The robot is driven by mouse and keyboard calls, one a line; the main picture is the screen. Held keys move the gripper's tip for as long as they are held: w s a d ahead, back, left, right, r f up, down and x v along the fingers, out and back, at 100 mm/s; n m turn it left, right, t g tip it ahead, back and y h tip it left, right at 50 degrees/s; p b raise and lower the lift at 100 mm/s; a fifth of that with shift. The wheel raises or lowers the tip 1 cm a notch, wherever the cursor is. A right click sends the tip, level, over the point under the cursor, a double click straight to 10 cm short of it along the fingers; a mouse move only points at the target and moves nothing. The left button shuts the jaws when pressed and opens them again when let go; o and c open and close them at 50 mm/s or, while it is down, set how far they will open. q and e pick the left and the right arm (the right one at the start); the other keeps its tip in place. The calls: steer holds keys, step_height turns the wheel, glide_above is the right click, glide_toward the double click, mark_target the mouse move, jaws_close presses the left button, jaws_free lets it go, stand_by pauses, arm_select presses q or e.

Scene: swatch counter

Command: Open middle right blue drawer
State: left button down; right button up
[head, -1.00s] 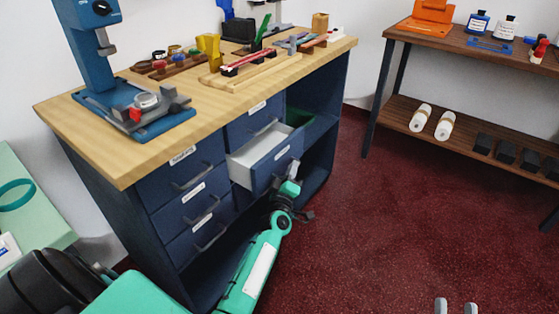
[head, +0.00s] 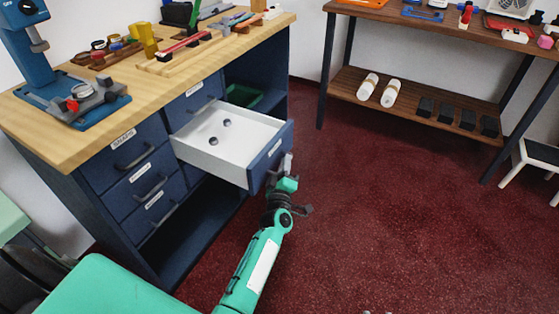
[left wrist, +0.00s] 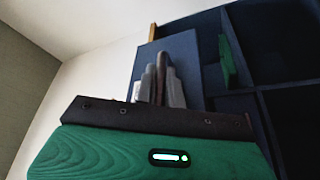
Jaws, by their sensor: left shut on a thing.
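The middle right blue drawer (head: 262,165) is pulled far out of the cabinet. Its white tray is open to view and holds two small dark round pieces (head: 220,131). My left gripper (head: 286,168) is shut on the handle at the drawer's front, from below and in front. The handle is mostly hidden by the gripper. In the left wrist view the fingers (left wrist: 160,78) stand against the blue drawer front (left wrist: 180,50). My right gripper is out of the head view.
Left of the open drawer is a column of shut blue drawers (head: 140,182); another shut drawer (head: 195,97) is above it. The wooden worktop (head: 120,100) carries tools. Red floor (head: 390,200) is free to the right, before a side shelf (head: 420,105).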

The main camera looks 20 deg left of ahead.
arm_select(q)
steer(key=shift+d, duration=0.25)
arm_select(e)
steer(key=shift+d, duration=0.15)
arm_select(q)
steer(key=c, duration=1.5)
jaws_free()
steer(key=shift+s, duration=0.1)
